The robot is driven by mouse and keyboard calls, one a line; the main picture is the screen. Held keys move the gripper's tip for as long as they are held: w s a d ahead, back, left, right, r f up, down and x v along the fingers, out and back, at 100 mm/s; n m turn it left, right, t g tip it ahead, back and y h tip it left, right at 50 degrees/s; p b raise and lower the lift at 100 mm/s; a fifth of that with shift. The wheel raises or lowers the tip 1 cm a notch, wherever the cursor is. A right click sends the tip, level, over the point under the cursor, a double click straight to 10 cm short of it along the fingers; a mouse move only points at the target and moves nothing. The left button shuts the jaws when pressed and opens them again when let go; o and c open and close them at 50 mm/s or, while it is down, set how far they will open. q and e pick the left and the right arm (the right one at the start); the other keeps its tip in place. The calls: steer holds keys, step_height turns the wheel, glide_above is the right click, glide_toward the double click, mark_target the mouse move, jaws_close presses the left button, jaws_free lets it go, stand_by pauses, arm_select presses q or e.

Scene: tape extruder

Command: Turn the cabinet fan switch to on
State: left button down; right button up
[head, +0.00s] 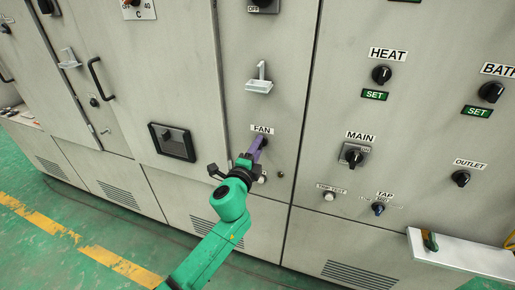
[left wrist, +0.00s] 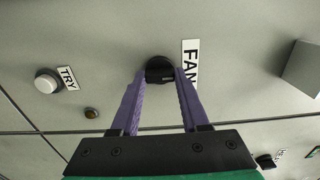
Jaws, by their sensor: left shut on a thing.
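The FAN switch is a black round knob (left wrist: 159,68) on the grey cabinet front, beside the FAN label (left wrist: 190,65) in the left wrist view. In the head view the FAN label (head: 262,129) shows just above my left gripper (head: 260,144), whose purple fingers hide the knob there. In the left wrist view my left gripper (left wrist: 160,76) has one finger on each side of the knob and is shut on it. A small light mark shows on the knob; its set position is not clear. My right gripper is not in view.
A TRY button (left wrist: 46,82) is near the knob. A white handle (head: 260,80) juts out above it. The MAIN switch (head: 353,154) and HEAT knob (head: 381,75) are to the right. A white shelf (head: 460,258) sticks out at the lower right.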

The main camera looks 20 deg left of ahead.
arm_select(q)
steer(key=shift+c, duration=2)
jaws_free()
steer(key=s+b, duration=0.1)
steer(key=s, duration=1.3)
steer(key=shift+s+a+b, duration=0.25)
steer(key=shift+a+b, duration=0.1)
steer(key=shift+a, duration=0.1)
